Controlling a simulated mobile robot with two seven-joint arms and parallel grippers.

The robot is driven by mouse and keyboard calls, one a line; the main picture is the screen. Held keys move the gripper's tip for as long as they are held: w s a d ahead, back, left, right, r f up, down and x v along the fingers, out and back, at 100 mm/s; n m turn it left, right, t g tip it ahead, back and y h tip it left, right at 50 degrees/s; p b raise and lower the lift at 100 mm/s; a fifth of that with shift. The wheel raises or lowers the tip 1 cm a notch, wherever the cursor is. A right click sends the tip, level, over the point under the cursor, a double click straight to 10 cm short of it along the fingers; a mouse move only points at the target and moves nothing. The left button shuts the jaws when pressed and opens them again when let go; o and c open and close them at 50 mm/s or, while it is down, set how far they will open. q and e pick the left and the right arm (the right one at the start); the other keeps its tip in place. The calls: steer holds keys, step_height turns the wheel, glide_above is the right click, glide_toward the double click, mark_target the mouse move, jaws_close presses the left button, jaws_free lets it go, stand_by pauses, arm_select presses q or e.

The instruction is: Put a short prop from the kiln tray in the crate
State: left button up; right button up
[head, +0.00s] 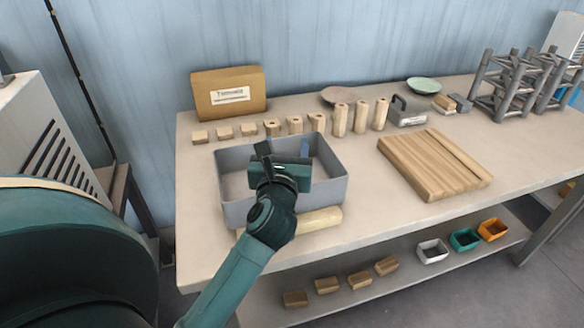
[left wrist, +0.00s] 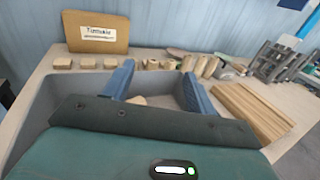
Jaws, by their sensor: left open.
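A grey open box, which looks like the crate (head: 232,213), stands at the front left of the table. My left gripper (head: 287,150) is over and partly inside it, open. In the left wrist view its two blue fingers (left wrist: 158,80) are spread apart. A small pale wooden piece (left wrist: 137,101) shows low between them, apparently inside the box and partly hidden. Behind the box stands a row of wooden props: flat blocks (head: 224,132), short ones with holes (head: 295,124) and tall ones (head: 361,117). I cannot tell which thing is the kiln tray. My right gripper is not in view.
A wooden roller (head: 318,219) lies against the box's front. A slatted wooden board (head: 435,163) lies to the right. A labelled brown board (head: 229,93) stands behind. Grey racks (head: 510,85) stand far right. The lower shelf holds blocks (head: 327,285) and small bins (head: 464,239).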

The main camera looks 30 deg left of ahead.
arm_select(q)
steer(key=s+d+f+m+t+h, duration=0.15)
steer(key=d+m+h, duration=0.3)
steer(key=m, duration=0.55)
steer(key=s+d+f+m+t+h, duration=0.1)
steer(key=s+d+f+m+h, duration=0.3)
steer(key=m, duration=0.6)
steer(key=s+d+f+m+t+h, duration=0.1)
steer(key=s+d+m+h, duration=0.15)
steer(key=d+m, duration=0.45)
steer(key=s+d+f+m+g, duration=0.1)
steer(key=s+f+m+g, duration=0.3)
steer(key=f+m, duration=0.4)
steer(key=s+d+f+m+g+h, duration=0.1)
steer(key=s+f+m+g, duration=0.3)
steer(key=f+m, duration=0.3)
steer(key=s+m, duration=0.1)
steer(key=m, duration=0.1)
steer(key=shift+s+f+m+h, duration=0.25)
steer(key=shift+f+m+h, duration=0.05)
steer(key=shift+f, duration=0.1)
